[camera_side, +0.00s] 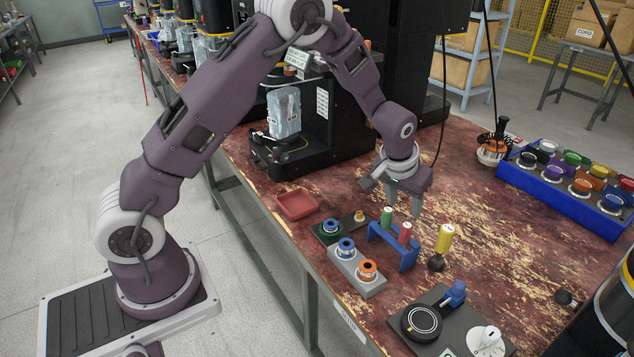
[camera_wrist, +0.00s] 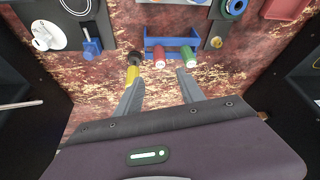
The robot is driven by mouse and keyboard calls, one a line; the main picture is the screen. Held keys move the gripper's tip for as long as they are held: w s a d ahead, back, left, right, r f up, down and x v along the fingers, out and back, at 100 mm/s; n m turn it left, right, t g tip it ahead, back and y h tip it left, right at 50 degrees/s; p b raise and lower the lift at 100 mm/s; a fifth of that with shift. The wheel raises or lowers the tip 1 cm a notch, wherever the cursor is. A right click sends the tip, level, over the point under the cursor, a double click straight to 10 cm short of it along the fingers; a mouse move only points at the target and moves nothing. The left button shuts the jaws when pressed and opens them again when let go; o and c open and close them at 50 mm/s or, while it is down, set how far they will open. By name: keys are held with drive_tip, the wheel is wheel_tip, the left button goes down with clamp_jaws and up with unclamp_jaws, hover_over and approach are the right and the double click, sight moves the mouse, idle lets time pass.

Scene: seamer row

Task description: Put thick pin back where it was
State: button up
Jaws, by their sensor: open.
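No label tells which pin is the thick one. A yellow-handled pin (camera_side: 445,238) with a dark lower end stands on the table, just right of the blue rack (camera_side: 408,258). A green-topped pin (camera_side: 387,216) and a red-topped pin (camera_side: 405,233) stand in the rack. In the wrist view, the yellow pin (camera_wrist: 132,74) is by the left fingertip, and the red pin (camera_wrist: 159,60) and green pin (camera_wrist: 188,60) are farther right. My gripper (camera_side: 404,205) is open and empty, pointing down above and behind the rack; its fingers also show in the wrist view (camera_wrist: 159,80).
A grey block (camera_side: 358,280) with blue and orange ringed parts stands left of the rack. A red tray (camera_side: 296,204) lies behind it. A dark plate (camera_side: 450,318) with a dial and blue clamp is in front. A blue bin of coloured parts (camera_side: 565,200) is at right.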

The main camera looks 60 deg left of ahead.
drive_tip(key=s+d+r+m+h, duration=0.1)
drive_tip(key=s+r, duration=1.3)
drive_tip(key=r, duration=0.4)
drive_tip(key=s+r+m+t, duration=0.1)
drive_tip(key=s+r+m, duration=0.1)
drive_tip(key=s, duration=1.9)
drive_tip(key=shift+s+d+r, duration=0.2)
drive_tip(key=shift+d+r, duration=0.05)
drive_tip(key=shift+d, duration=0.2)
